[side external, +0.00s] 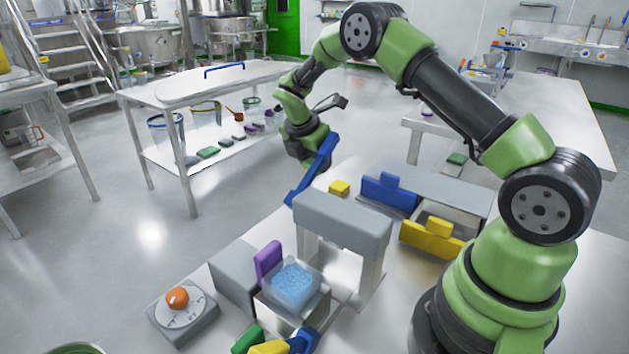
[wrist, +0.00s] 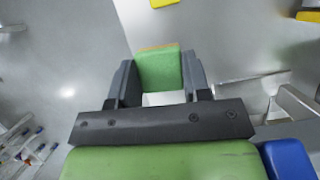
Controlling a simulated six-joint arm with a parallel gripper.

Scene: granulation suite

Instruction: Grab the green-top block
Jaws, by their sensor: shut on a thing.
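The green-top block (wrist: 158,70) sits between the two dark fingers of my gripper (wrist: 159,78) in the wrist view. Its green face is toward the camera, and a thin tan edge shows along its far side. The fingers are closed against its left and right sides. In the side view, my wrist hangs over the far left end of the bench, behind a slanted blue bar, and the fingers and the held block are hidden. I cannot tell whether the block touches the bench.
A small yellow block (side external: 339,187) lies close by on the bench. A grey arch (side external: 343,218), a blue-fronted drawer (side external: 388,194) and a yellow-fronted drawer (side external: 431,240) stand nearer.

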